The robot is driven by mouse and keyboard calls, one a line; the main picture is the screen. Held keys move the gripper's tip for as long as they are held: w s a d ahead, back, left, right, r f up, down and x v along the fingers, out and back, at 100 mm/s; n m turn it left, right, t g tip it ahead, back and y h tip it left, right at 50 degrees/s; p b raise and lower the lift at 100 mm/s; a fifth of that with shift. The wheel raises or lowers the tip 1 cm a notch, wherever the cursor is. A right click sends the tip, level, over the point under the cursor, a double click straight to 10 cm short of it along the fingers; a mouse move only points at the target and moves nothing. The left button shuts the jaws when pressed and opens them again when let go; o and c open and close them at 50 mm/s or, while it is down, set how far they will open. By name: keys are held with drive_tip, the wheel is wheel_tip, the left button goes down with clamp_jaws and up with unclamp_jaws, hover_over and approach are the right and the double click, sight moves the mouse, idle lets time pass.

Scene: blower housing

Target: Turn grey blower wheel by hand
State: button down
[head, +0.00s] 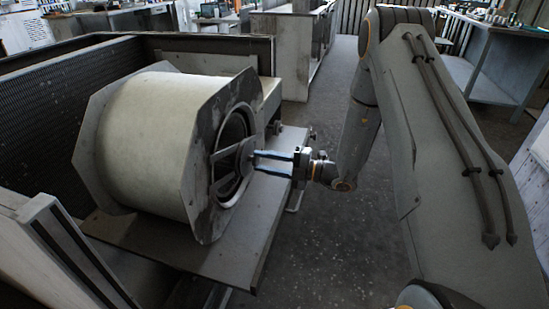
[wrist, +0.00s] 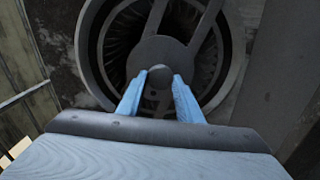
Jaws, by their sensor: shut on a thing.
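The grey blower wheel (wrist: 190,48) sits inside the round opening of the blower housing (head: 150,145), a pale drum with dark grey end plates. In the wrist view its grey hub, spokes and dark vanes show behind the ring. My gripper (head: 256,160) reaches in from the right in the head view. The lower part of the wheel is hidden behind the fingers and my wrist.
The housing stands on a grey metal shelf (head: 220,258) inside an open cabinet with a dark mesh wall (head: 50,115). A cabinet post (head: 65,240) stands at the front left. Open floor (head: 325,240) lies to the right; a workbench (head: 490,60) stands farther back.

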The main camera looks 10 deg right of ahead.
drive_tip(key=shift+w, duration=0.15)
idle(0.4)
drive_tip(key=c, duration=1.3)
unclamp_jaws()
drive_tip(key=shift+o, duration=0.2)
drive_tip(key=v, duration=0.7)
drive_tip(key=shift+d, duration=0.35)
